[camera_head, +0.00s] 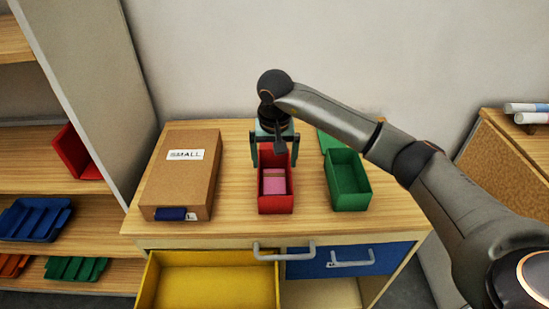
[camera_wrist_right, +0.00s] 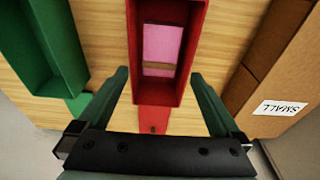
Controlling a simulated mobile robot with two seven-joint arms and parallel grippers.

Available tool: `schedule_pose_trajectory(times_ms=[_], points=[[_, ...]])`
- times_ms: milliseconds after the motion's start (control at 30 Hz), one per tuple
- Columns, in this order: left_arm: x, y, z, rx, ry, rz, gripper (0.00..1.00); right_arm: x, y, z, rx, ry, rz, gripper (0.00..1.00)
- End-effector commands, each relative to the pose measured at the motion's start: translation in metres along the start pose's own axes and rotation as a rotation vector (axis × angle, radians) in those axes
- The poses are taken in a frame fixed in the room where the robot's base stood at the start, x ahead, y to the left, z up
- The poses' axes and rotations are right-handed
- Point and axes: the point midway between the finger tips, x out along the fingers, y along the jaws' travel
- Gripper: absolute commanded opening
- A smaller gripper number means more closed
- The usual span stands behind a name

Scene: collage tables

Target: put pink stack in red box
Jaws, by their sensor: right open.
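The red box (camera_head: 276,205) stands on the tabletop between the cardboard box and the green box. The pink stack (camera_head: 274,184) lies inside the red box, with a tan band across it; it also shows in the right wrist view (camera_wrist_right: 161,46), flat within the red walls (camera_wrist_right: 192,48). My right gripper (camera_head: 272,162) is above the back part of the red box, fingers spread to either side of it. In the right wrist view the gripper (camera_wrist_right: 158,88) is open and empty, apart from the stack. My left gripper is not in view.
A cardboard box labelled SMALL (camera_head: 182,175) stands at left with a dark blue item (camera_head: 172,214) at its front. An empty green box (camera_head: 347,180) stands at right. A yellow drawer (camera_head: 210,282) is pulled out below; a blue drawer (camera_head: 350,259) is beside it.

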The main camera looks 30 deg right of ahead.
Motion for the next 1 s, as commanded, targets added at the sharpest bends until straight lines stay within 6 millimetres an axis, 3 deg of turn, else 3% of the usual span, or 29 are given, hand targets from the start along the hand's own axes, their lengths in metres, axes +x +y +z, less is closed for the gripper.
schedule_pose_trajectory(times_ms=[167, 267, 700, 1000], points=[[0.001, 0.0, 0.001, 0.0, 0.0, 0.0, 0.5, -0.006, 0.0, -0.001, 0.0, 0.001, 0.0, 1.0], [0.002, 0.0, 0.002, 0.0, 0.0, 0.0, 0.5, -0.021, 0.0, -0.001, -0.001, 0.004, -0.002, 1.0], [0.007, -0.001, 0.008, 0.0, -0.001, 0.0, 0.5, -0.109, 0.0, -0.001, -0.001, 0.003, -0.001, 1.0], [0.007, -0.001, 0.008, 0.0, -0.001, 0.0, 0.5, -0.126, 0.0, 0.0, 0.0, -0.001, 0.001, 1.0]])
